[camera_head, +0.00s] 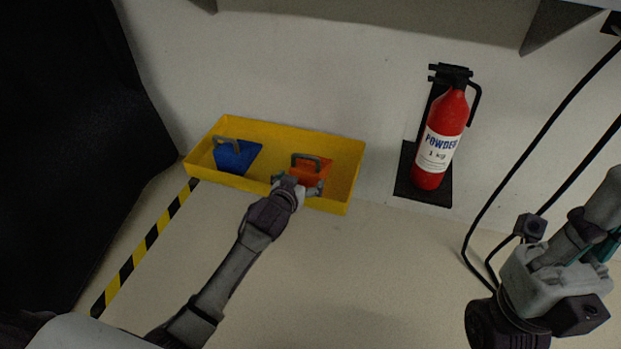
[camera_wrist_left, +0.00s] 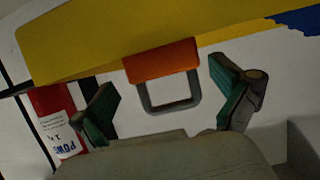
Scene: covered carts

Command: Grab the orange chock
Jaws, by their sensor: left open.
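The orange chock (camera_head: 318,172), with a grey loop handle, lies in the right part of a yellow tray (camera_head: 347,188). My left gripper (camera_head: 299,189) is over the tray's near edge, close to the chock's near side, and open. In the left wrist view the chock (camera_wrist_left: 162,62) shows its grey handle (camera_wrist_left: 172,106) between the two spread green-padded fingers (camera_wrist_left: 170,97); neither finger visibly touches it. Part of the chock is hidden behind the gripper in the head view. My right arm shows at the lower right, but its gripper is not clearly seen.
A blue chock (camera_head: 236,158) with a grey handle lies in the tray's left part. A red fire extinguisher (camera_head: 443,138) stands on a black bracket at the wall, right of the tray. A black covered cart (camera_head: 75,120) is at the left, beside yellow-black tape (camera_head: 146,243).

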